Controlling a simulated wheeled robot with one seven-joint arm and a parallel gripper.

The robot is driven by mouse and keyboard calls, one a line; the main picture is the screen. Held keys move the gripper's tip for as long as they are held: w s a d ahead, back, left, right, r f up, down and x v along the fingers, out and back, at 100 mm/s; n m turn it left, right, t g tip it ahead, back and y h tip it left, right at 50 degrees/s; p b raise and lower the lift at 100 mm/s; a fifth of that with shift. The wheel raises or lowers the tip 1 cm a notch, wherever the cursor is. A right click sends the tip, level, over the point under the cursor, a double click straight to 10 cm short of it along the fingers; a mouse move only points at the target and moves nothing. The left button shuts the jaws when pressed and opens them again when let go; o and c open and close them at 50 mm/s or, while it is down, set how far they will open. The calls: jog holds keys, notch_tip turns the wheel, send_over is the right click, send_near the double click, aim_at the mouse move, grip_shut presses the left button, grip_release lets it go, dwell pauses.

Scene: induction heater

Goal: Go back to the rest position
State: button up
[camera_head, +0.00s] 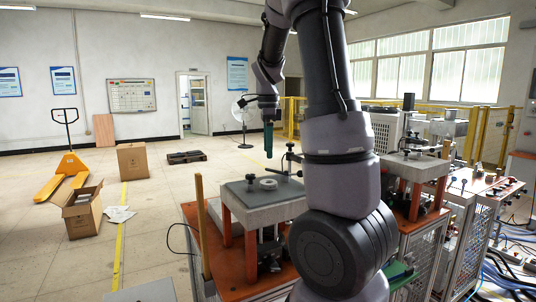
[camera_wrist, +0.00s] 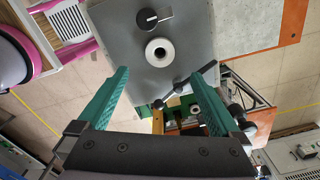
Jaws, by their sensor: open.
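My gripper (camera_head: 268,140) hangs pointing down above the work stand in the head view, its green fingers clear of the surface. In the wrist view the green fingers of my gripper (camera_wrist: 160,100) are spread wide apart with nothing between the tips. Below lies the grey plate (camera_wrist: 185,55) of the stand. A white ring (camera_wrist: 159,52) with a dark hole and a black knob with a pointer (camera_wrist: 150,18) sit on it. In the head view the same ring (camera_head: 268,184) rests on the plate (camera_head: 245,192). My arm hides part of the stand's right side.
A second stand (camera_head: 415,165) and wire-mesh cabinets (camera_head: 480,235) are at the right, with loose cables (camera_head: 510,270) on the floor. A wooden post (camera_head: 202,225) rises at the near stand's left. Cardboard boxes (camera_head: 82,215) and a yellow pallet jack (camera_head: 68,165) stand left; open floor lies between.

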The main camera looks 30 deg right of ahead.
dwell(0.5)
jog(key=s+a+r+n+t+y, duration=0.1)
jog(key=s+a+r+n+t, duration=0.2)
jog(key=s+a+n, duration=0.3)
jog(key=s+a+r+n+t+y, duration=0.1)
jog(key=s+a+r+n+t, duration=0.3)
jog(key=s+a+n, duration=0.3)
jog(key=s+r+n, duration=0.1)
jog(key=s+n, duration=0.4)
jog(key=s, duration=0.1)
jog(key=shift+s+r, duration=0.3)
jog(key=shift+r, duration=0.1)
jog(key=shift+a, duration=0.1)
dwell(0.7)
